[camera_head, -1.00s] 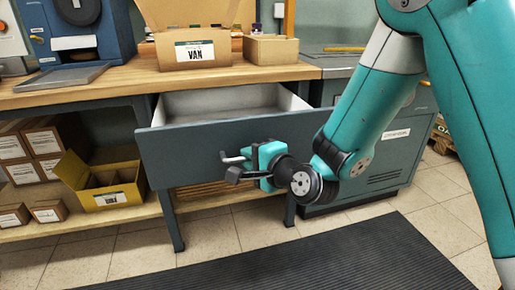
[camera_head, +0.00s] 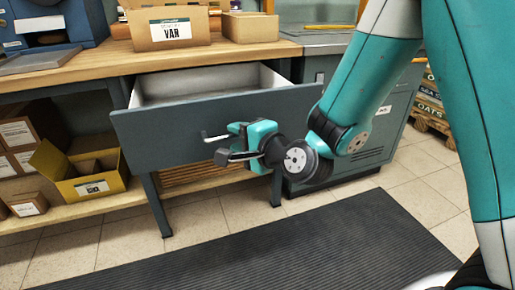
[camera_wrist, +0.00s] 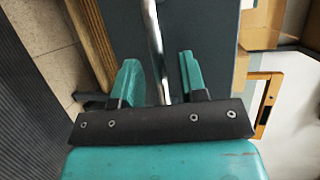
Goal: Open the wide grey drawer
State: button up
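The wide grey drawer (camera_head: 190,131) stands pulled out from under the wooden workbench, and its pale, empty-looking inside shows above the front. Its metal bar handle (camera_head: 213,138) sticks out from the front panel. My gripper (camera_head: 230,148) is at the handle, in front of the panel. In the wrist view, the handle (camera_wrist: 152,35) runs between the two teal fingers of my gripper (camera_wrist: 158,80). Gaps show on both sides of the bar, so the fingers are open around it and do not visibly clamp it. The dark drawer front (camera_wrist: 215,45) lies beyond them.
A cardboard box labelled VAR (camera_head: 172,29) and a smaller box (camera_head: 251,27) stand on the workbench (camera_head: 85,70). A yellow bin (camera_head: 90,185) and several cartons sit on the lower shelf at left. A grey cabinet (camera_head: 345,155) stands right of the drawer. A dark ribbed mat (camera_head: 240,250) covers clear floor in front.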

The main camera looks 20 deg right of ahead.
jog(key=b+v, duration=0.9)
jog(key=b, duration=0.6)
jog(key=shift+s+d, duration=0.15)
jog(key=shift+s, duration=0.2)
